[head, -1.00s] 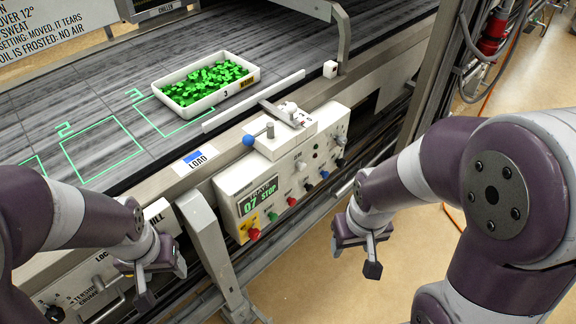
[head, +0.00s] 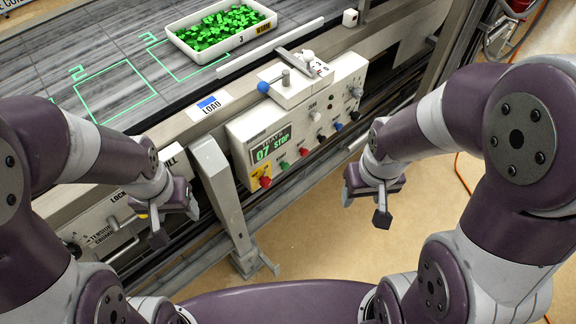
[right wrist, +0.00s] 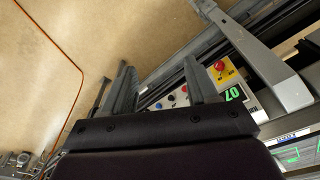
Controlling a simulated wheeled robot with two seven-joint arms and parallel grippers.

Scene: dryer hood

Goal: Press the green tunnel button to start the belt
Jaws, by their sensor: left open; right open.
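The control panel (head: 240,139) on the front of the belt carries a lit display (head: 271,146) reading 07 STOP. The green button (head: 284,165) sits below the display, between a red button (head: 265,182) at lower left and another red one (head: 303,152). My left gripper (head: 174,224) is open and empty, left of the panel and apart from it. My right gripper (head: 364,206) is open and empty, right of the panel and apart from it. In the right wrist view its fingers (right wrist: 160,88) show, with the panel beyond; the green button cannot be made out there.
A white tray (head: 182,44) of green pieces stands on the belt (head: 40,95) near the outlined square 3. A grey leg (head: 222,190) stands left of the panel. The floor before the panel is clear.

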